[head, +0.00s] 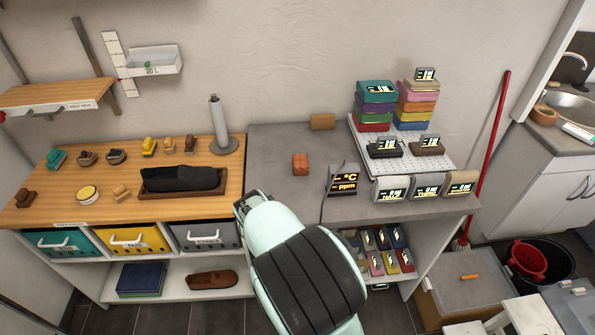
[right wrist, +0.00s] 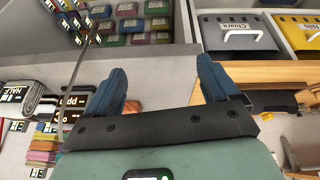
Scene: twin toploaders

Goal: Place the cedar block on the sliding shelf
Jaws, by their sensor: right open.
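A reddish-orange wooden block (head: 301,164), which looks like the cedar block, sits on the grey counter right of the wooden top. A tan block (head: 323,121) stands farther back by the wall. A wooden wall shelf (head: 45,96) with a front label hangs at the upper left; I cannot tell whether it is the sliding shelf. My right arm comes in from below in the head view, and its gripper is largely hidden there. In the right wrist view my right gripper (right wrist: 160,88) is open and empty, its blue fingers apart near the bench front. My left gripper is not in view.
A dark tray (head: 185,192), several brushes and a grey roll stand (head: 222,130) occupy the wooden top. A perforated rack (head: 430,160) with coloured stacks stands at the right. A small display (head: 343,180) with a cable stands near the red block. Grey counter is clear around the block.

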